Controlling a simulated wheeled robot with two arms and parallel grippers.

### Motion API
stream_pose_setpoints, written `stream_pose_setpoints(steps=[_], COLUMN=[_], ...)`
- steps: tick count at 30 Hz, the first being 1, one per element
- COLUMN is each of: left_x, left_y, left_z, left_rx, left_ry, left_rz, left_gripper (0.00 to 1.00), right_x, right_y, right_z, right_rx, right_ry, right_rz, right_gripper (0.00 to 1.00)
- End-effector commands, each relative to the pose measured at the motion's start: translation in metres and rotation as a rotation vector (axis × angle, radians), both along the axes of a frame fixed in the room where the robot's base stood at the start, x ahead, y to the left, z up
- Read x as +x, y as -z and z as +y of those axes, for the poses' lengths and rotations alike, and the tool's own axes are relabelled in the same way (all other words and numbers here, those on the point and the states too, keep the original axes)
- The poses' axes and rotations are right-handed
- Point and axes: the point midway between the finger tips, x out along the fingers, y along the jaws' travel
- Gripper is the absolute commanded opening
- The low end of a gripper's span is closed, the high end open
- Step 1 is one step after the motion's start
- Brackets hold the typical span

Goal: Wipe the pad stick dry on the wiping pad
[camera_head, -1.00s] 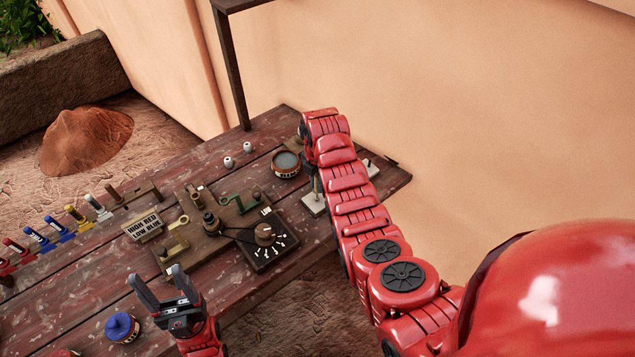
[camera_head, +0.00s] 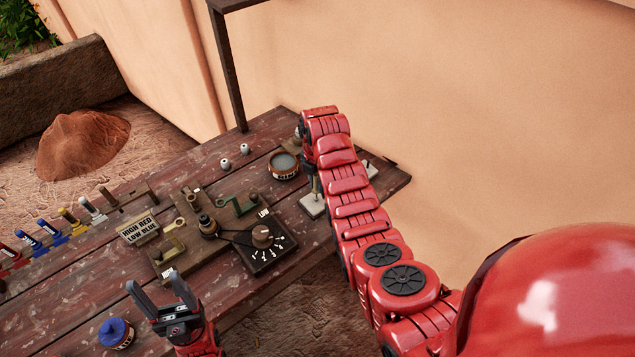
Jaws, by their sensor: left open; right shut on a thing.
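The pale square wiping pad (camera_head: 312,206) lies on the table just left of my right forearm, which covers part of it. A thin upright stick (camera_head: 316,186), apparently the pad stick, stands over the pad below my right gripper. I cannot tell whether its lower end touches the pad. My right gripper (camera_head: 309,168) is mostly hidden by its own arm and is shut on the stick. My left gripper (camera_head: 162,298) is open and empty at the front of the table, fingers spread, well away from the pad.
A round bowl of grey liquid (camera_head: 284,165) stands left of my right wrist. A board with a dial box (camera_head: 264,240) and a "HIGH RED LOW BLUE" sign (camera_head: 139,228) fills the middle. A blue-lidded pot (camera_head: 115,332) is near my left gripper. Another pale block (camera_head: 370,169) is right of my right arm.

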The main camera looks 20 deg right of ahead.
Motion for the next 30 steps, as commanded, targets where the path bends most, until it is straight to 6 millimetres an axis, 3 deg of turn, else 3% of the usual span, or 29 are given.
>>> stream_pose_setpoints(steps=[8, 22, 30], left_x=[0.000, 0.000, 0.000], left_y=[-0.001, 0.016, 0.014], left_z=[0.000, 0.000, 0.000], left_rx=[0.000, 0.000, 0.000], left_ry=[0.000, 0.000, 0.000], left_rz=[0.000, 0.000, 0.000], left_gripper=[0.64, 0.64, 0.64], right_x=[-0.007, 0.002, 0.000], right_y=[0.002, 0.001, 0.001], right_z=[0.013, -0.006, -0.001], right_rx=[0.000, 0.001, 0.000], right_ry=[0.001, 0.001, -0.001], right_rz=[0.006, 0.001, 0.002], right_gripper=[0.00, 0.00, 0.00])
